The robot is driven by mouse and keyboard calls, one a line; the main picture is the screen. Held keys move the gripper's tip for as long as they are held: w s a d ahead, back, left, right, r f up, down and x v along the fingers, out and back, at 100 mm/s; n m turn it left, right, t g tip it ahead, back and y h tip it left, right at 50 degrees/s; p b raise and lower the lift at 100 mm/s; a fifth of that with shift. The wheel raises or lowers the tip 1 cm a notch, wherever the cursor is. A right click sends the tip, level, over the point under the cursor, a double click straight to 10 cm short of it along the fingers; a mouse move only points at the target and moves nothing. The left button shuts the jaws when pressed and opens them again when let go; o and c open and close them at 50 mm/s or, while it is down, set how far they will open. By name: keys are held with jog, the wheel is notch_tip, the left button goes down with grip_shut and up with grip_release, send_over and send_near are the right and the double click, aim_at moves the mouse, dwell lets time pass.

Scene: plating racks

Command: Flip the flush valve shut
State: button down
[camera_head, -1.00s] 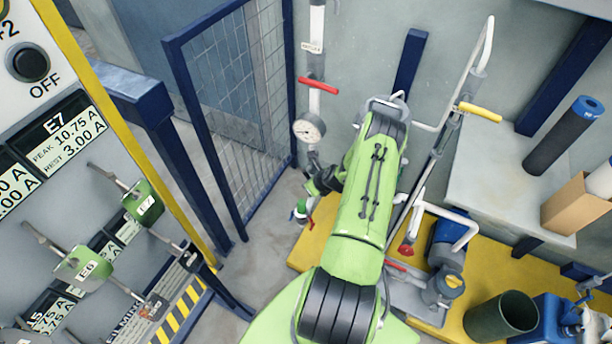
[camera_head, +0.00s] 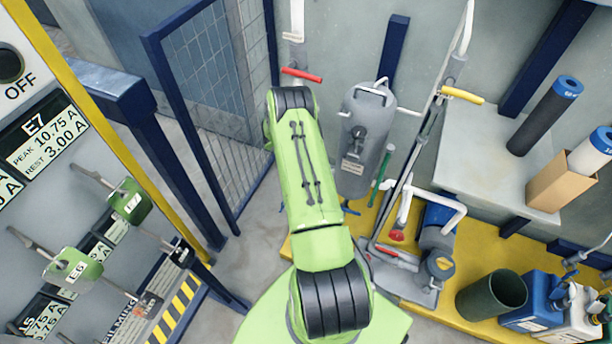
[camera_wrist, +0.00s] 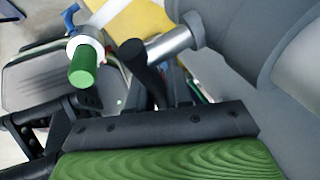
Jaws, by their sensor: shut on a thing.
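A black lever (camera_wrist: 145,72) shows in the wrist view beside a metal pipe stub (camera_wrist: 172,42); I take it for the flush valve's handle. Its lower end runs down behind the dark bar of my gripper (camera_wrist: 158,104). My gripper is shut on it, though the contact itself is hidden. A green cylinder with a white collar (camera_wrist: 83,66) and a blue lever (camera_wrist: 71,17) are close by at the upper left. In the head view my arm hides my gripper and the valve. A red handle (camera_head: 302,75) shows on the wall pipe (camera_head: 297,35) above.
A grey tank (camera_head: 366,165) stands right of my arm and shows large in the wrist view. A yellow platform (camera_head: 462,312) carries a blue pump (camera_head: 438,228), a dark cylinder (camera_head: 492,294) and jugs. A blue mesh fence (camera_head: 212,100) and a switch panel are on the left.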

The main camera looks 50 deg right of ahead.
jog(key=shift+r+g, duration=0.15)
jog(key=shift+g, duration=0.25)
jog(key=shift+s, duration=0.1)
jog(key=c, duration=1.4)
grip_release()
jog(key=shift+r, duration=0.3)
jog(key=v, duration=0.4)
jog(key=shift+p, duration=0.4)
jog(key=w+a, duration=0.6)
jog(key=a, duration=0.5)
jog(key=shift+p, duration=0.35)
